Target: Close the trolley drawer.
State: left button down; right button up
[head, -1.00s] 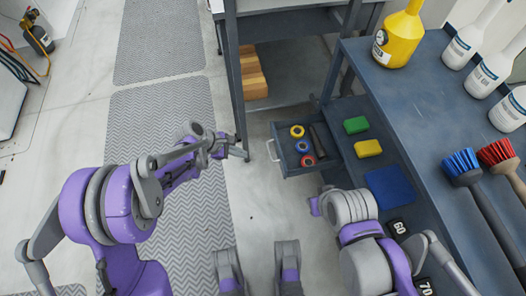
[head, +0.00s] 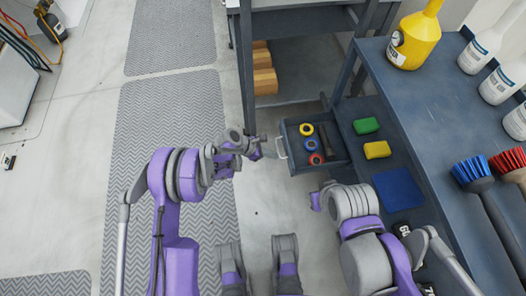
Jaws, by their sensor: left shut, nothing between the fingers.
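The trolley drawer (head: 318,169) is a small dark tray pulled out to the left from the trolley (head: 410,110). A pale handle (head: 282,148) is on its left front. Yellow, blue and red tape rolls (head: 312,145) and a dark object lie in it. My left gripper (head: 262,148) is shut and empty, just left of the handle; a small gap seems to lie between them. My right arm (head: 355,215) is at the lower right, below the drawer; its fingers are not clearly visible.
Green (head: 366,126) and yellow (head: 377,150) blocks and a blue pad (head: 398,189) lie on the lower shelf. A yellow can (head: 415,38), white bottles and brushes stand or lie on the trolley top. A bench leg (head: 246,75) rises behind my left gripper.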

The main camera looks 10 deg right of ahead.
aim_at(288, 155)
pick_arm(q)
jog(key=shift+w+d+r, duration=0.1)
jog(key=shift+d+r, duration=0.05)
jog(key=shift+d, duration=1.65)
jog(key=d+b, duration=0.1)
jog(key=d, duration=0.5)
jog(key=d+b, duration=0.2)
jog(key=d, duration=0.4)
jog(key=d+b, duration=0.1)
jog(key=d, duration=0.5)
jog(key=shift+w+d, duration=0.1)
jog(key=shift+w, duration=0.15)
jog(key=shift+d+b, duration=0.35)
jog(key=shift+d, duration=0.45)
